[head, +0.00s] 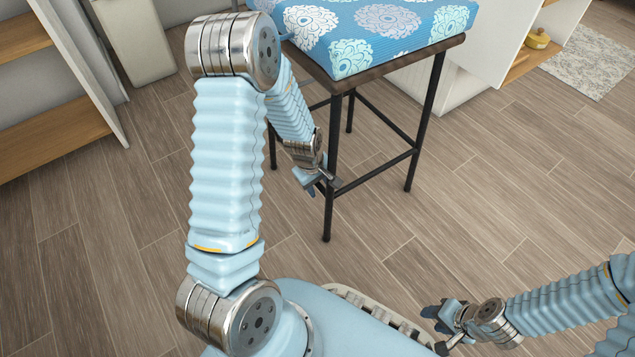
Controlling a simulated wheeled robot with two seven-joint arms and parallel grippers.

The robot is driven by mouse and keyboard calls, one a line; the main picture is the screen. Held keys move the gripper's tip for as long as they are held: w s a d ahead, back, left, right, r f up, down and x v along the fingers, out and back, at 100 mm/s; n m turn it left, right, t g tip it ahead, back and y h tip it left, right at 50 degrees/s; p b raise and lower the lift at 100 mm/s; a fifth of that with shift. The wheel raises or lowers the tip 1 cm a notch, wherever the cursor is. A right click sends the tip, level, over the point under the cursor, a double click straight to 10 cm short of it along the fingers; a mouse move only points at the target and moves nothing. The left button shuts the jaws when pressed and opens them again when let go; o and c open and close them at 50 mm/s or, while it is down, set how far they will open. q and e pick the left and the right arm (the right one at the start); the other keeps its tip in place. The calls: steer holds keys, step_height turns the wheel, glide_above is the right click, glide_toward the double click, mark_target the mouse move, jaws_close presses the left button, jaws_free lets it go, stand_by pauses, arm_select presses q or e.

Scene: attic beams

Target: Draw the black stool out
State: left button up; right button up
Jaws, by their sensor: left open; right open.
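The black stool (331,150) stands upright on the floor at the top centre, with thin black legs and crossbars. A brown wooden seat edge (400,62) tops its frame. A blue cushion with white and pale floral patterns (390,25) lies on the seat, its upper part cut off by the frame. My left gripper (325,185) is open, low at the stool's nearest leg, close to the lower crossbar. I cannot tell whether the leg is between its fingers. My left arm hides part of the stool's left side. My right gripper (437,326) is open and empty at the lower right, away from the stool.
Wooden shelves (50,140) stand at the left. A grey rug (592,62) lies at the upper right. The wood-plank floor (520,200) right of the stool is clear.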

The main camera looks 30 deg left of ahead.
arm_select(q)
jaws_close()
stand_by(1.4)
